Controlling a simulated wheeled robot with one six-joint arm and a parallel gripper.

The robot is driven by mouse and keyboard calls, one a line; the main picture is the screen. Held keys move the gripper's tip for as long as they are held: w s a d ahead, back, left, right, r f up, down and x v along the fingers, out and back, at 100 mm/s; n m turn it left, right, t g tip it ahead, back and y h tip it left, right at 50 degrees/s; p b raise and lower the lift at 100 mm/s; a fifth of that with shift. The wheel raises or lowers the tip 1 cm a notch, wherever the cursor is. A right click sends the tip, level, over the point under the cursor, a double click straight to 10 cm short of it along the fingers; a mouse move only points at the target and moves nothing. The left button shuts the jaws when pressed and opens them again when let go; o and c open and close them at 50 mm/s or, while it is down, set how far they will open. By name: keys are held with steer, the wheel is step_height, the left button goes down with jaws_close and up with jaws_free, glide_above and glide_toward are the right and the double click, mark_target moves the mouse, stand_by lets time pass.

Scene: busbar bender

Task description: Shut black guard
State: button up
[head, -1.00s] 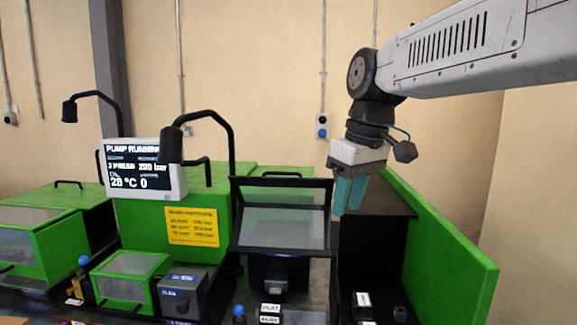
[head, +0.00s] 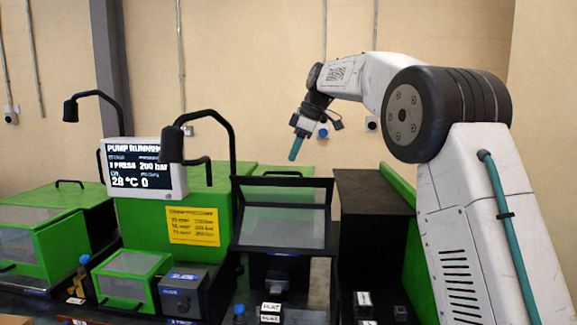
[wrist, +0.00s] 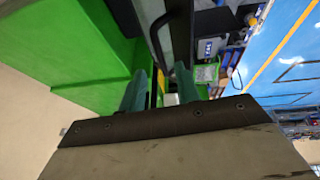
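The black guard (head: 284,229) is a black-framed cover with a clear, greyish panel, at the middle of the head view. It stands raised and tilted, with the bending station (head: 277,282) exposed below it. My gripper (head: 293,152) is above and behind the guard's top edge in the head view, pointing down and slightly left, apart from it as far as I can tell. In the wrist view its two teal fingers (wrist: 160,92) are apart with nothing held between them. A dark frame with a grey panel (wrist: 181,35), probably the guard, shows beyond the fingers.
A green housing with a yellow sign (head: 193,226) and a display (head: 145,167) stands left of the guard. Black lamp arms (head: 232,125) rise close to the guard's left. A green side panel (head: 397,185) and dark cabinet (head: 372,195) stand right.

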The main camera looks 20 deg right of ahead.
steer(key=x, duration=0.5)
jaws_close()
steer(key=shift+s, duration=0.15)
